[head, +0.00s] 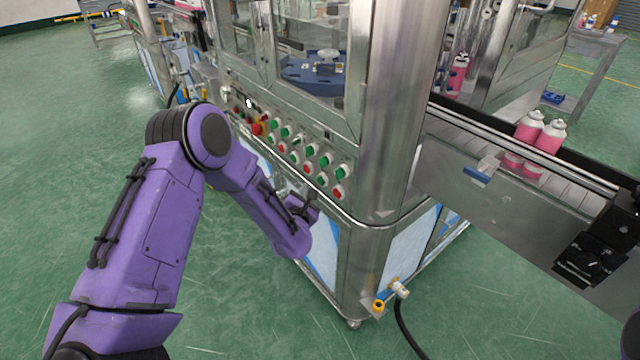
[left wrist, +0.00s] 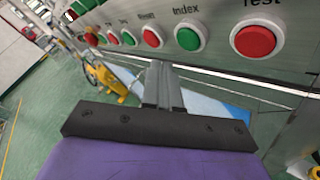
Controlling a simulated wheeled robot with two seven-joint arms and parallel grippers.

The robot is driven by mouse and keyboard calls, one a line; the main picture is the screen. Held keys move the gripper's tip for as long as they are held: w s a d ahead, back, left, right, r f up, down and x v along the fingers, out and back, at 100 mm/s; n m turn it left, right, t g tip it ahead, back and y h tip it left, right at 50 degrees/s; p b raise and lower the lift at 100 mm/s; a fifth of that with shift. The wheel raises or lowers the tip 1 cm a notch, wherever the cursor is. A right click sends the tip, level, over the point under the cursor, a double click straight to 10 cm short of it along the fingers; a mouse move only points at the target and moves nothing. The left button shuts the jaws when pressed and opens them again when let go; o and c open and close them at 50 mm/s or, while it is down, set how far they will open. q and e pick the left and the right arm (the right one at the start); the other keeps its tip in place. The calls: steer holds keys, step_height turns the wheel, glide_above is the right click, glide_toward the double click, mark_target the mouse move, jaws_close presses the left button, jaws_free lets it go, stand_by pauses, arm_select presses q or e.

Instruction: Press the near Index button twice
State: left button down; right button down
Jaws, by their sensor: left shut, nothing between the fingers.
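The green Index button (left wrist: 188,36) is in the left wrist view, in a row on the steel panel under its printed label. It has a pale ring. The red Test button (left wrist: 255,40) is to its right. My left gripper (left wrist: 161,75) is shut and empty, its fingers pointing toward the panel, below and slightly left of Index. I see no contact with a button. In the head view my left gripper (head: 302,207) is low in front of the panel, just below the right end of the button rows. My right gripper is not in view.
A steel corner post (head: 385,110) stands right of the panel. A yellow fitting and black hose (head: 400,325) are low at the corner. The green floor at left is open.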

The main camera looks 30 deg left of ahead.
mark_target(321, 181)
arm_select(q)
steer(key=shift+w+d, duration=0.2)
steer(key=shift+w, duration=0.3)
steer(key=shift+w+d, duration=0.15)
steer(key=shift+w, duration=0.3)
steer(key=shift+w+f+b, duration=0.1)
steer(key=shift+b, duration=0.3)
stand_by(1.0)
steer(key=shift+w+d, duration=0.2)
steer(key=shift+w, duration=0.1)
